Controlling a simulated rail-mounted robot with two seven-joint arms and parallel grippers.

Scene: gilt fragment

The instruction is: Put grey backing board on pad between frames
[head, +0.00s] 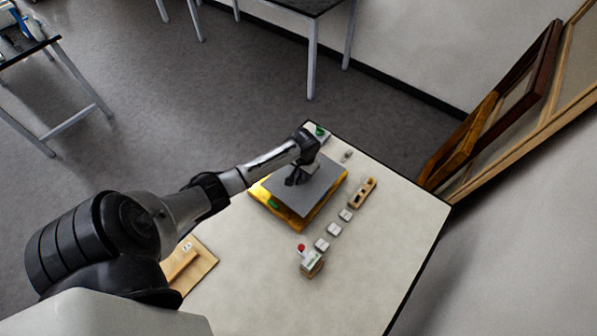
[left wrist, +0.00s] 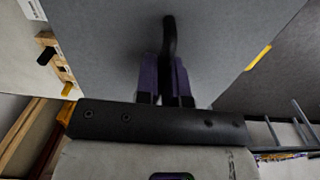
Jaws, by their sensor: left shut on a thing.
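The grey backing board (head: 318,184) is a flat square sheet over a flat yellow-edged piece (head: 308,222) on the light table. I cannot tell whether that piece is the pad or a frame, nor whether board and piece touch. My left gripper (head: 297,178) is above the board. In the left wrist view its purple fingers (left wrist: 168,80) are shut on a black curved handle (left wrist: 169,38) on the board's grey face (left wrist: 100,50). The board hides most of what lies under it. My right gripper is not in view.
Small white blocks (head: 333,229), a wooden holder (head: 362,193) and a small box with a red knob (head: 311,263) stand right of the board. A wooden board (head: 200,268) lies at the table's left. Large frames (head: 500,100) lean on the wall. The table's front right is clear.

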